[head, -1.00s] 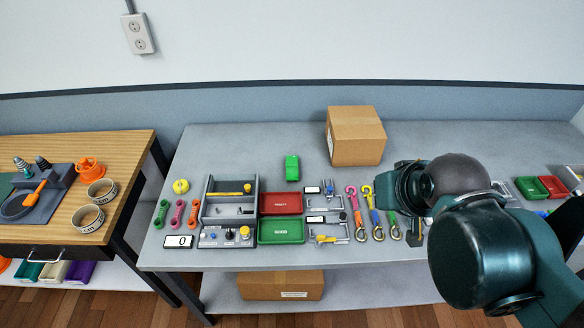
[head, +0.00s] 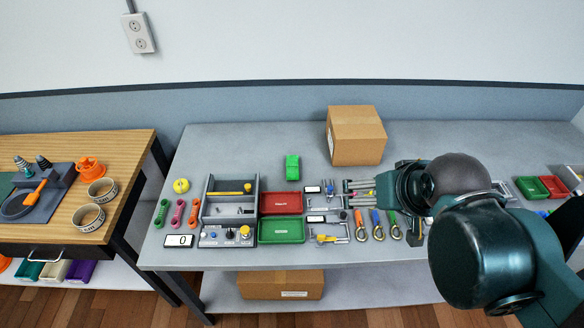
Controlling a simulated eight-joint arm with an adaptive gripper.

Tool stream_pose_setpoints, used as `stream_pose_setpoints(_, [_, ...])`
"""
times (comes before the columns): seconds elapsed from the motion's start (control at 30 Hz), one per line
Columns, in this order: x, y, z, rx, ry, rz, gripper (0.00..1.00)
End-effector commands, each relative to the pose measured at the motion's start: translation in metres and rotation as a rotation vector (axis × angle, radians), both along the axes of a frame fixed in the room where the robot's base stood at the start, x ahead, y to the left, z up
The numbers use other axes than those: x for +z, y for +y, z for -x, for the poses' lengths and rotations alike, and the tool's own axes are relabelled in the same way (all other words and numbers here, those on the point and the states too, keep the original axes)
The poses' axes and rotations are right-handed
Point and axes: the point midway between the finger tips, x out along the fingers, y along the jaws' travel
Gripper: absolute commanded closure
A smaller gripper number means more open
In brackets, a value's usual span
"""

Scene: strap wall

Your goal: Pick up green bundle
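A small, bright green bundle (head: 292,167) lies on the grey table, behind the red tray and left of the cardboard box. Nothing touches it. My gripper (head: 347,190) points left above the table, right of and slightly nearer than the bundle. The gripper is apart from the bundle and appears empty.
A red tray (head: 281,203) and a green tray (head: 280,231) lie in front of the bundle. A cardboard box (head: 356,136) stands to its right. A grey organiser (head: 231,199) is left of the trays. Hooked straps (head: 376,224) lie below my gripper. The table left of the bundle is clear.

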Motion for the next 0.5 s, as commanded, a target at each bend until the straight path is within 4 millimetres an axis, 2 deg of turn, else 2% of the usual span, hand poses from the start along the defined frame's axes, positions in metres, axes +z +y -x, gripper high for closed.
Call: stream_pose_setpoints(0.5, [0.0022, 0.0013, -0.0042, -0.013, 0.007, -0.012, 0.09])
